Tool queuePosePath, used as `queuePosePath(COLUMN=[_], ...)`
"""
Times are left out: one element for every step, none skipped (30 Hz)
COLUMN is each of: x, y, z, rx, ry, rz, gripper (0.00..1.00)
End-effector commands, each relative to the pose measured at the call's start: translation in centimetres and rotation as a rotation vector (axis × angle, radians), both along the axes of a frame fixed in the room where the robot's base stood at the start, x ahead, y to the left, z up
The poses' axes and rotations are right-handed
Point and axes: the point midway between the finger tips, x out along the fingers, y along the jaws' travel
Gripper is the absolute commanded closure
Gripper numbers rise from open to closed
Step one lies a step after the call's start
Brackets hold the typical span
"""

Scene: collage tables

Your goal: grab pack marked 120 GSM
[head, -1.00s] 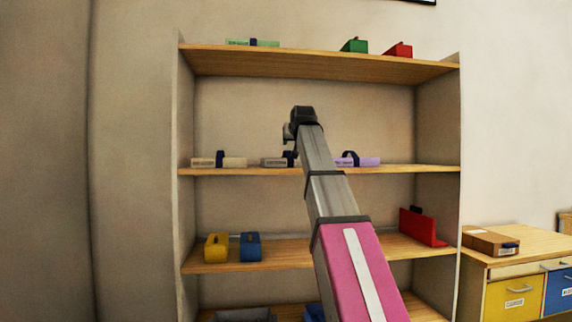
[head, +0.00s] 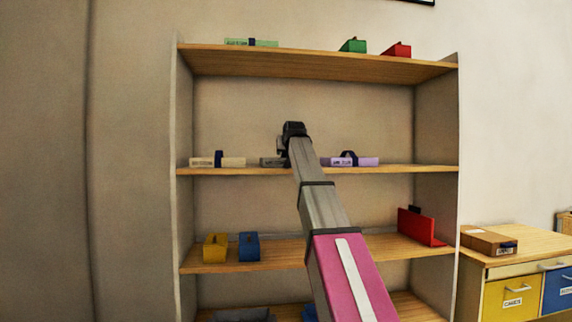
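Three banded packs lie on the second shelf from the top: a cream pack (head: 232,162) at left, a grey pack (head: 268,162) in the middle and a lilac pack (head: 362,161) at right. A green pack (head: 262,43) lies on the top shelf. Their labels are too small to read, so I cannot tell which is marked 120 GSM. My gripper (head: 284,146) is at the second shelf, in front of or close to the grey pack, and my arm hides that pack's right part. The gripper's fingers are too small and partly hidden to judge.
The shelf unit (head: 300,62) also holds green (head: 354,46) and red (head: 398,50) boxes on top. Lower down are a yellow box (head: 216,247), a blue box (head: 249,247) and a red item (head: 420,226). A drawer cabinet (head: 530,240) stands at right.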

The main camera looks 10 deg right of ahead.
Motion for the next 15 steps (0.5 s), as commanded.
queuePosePath(x=[0.03, -0.01, -0.03, -0.03, -0.03, -0.04, -0.04, -0.04, -0.04, -0.04, -0.04, -0.04, -0.05, -0.05, -0.05], y=[0.01, 0.01, 0.01, 0.01, 0.01, 0.01, 0.01, 0.00, 0.00, 0.00, 0.00, 0.00, 0.00, 0.00, 0.00], z=[-0.01, -0.02, -0.01, -0.02, -0.02, -0.02, -0.03, -0.03, -0.03, -0.03, -0.03, -0.03, -0.02, -0.02, -0.02], rx=[0.000, 0.000, 0.000, 0.000, 0.000, 0.000, 0.000, 0.000, 0.000, 0.000, 0.000, 0.000, 0.000, 0.000, 0.000], ry=[0.000, 0.000, 0.000, 0.000, 0.000, 0.000, 0.000, 0.000, 0.000, 0.000, 0.000, 0.000, 0.000, 0.000, 0.000], rz=[0.000, 0.000, 0.000, 0.000, 0.000, 0.000, 0.000, 0.000, 0.000, 0.000, 0.000, 0.000, 0.000, 0.000, 0.000], gripper=[0.43, 0.43, 0.43, 0.43, 0.43, 0.56, 0.65, 0.75, 0.88, 0.98, 1.00, 1.00, 1.00, 1.00, 1.00])
